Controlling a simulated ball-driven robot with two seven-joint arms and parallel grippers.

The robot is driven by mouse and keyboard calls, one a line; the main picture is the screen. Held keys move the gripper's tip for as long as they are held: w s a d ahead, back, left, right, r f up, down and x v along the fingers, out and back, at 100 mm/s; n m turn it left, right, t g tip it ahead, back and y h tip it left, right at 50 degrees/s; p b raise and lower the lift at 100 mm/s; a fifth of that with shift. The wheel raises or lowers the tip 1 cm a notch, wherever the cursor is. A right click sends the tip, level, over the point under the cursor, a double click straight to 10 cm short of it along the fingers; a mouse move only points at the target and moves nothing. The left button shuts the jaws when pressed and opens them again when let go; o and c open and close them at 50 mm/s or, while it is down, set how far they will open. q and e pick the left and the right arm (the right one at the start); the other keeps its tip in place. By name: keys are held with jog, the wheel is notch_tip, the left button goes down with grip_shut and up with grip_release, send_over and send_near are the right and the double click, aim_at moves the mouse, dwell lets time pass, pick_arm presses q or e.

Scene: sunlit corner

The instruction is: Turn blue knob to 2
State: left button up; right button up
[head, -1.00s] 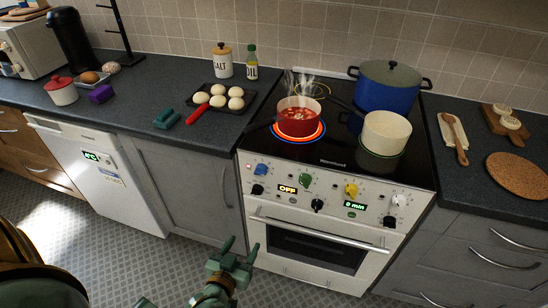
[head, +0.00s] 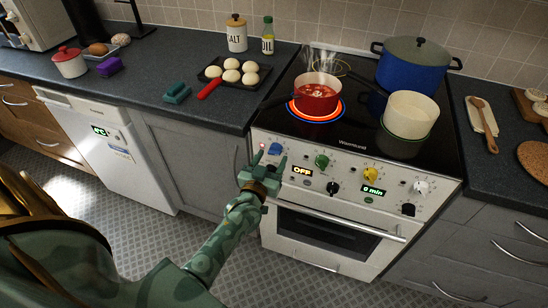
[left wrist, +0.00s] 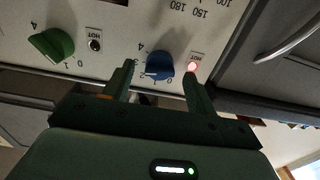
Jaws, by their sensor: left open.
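The blue knob (head: 275,149) is at the left end of the stove's white control panel (head: 300,152). My left gripper (head: 270,159) is open in front of it, fingers pointing at the panel. In the left wrist view, turned upside down, the blue knob (left wrist: 160,64) shows between the two spread fingertips (left wrist: 159,70), with a visible gap on each side. Printed digits surround the knob; which one it points to I cannot tell. A red HOT light (left wrist: 192,66) glows beside it. My right gripper is out of view.
A green knob (head: 322,161), yellow knob (head: 370,174) and white knob (head: 421,187) sit along the panel, with black knobs below. A steaming red pot (head: 317,98) stands on a glowing burner. The oven handle (head: 340,222) juts out below the panel.

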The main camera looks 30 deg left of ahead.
aim_at(275, 151)
pick_arm(q)
jog(key=shift+x, duration=1.15)
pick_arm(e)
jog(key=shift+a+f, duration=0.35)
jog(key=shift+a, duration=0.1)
pick_arm(q)
jog(key=shift+c, duration=0.4)
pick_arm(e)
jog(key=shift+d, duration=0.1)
pick_arm(q)
jog(key=c, duration=0.9)
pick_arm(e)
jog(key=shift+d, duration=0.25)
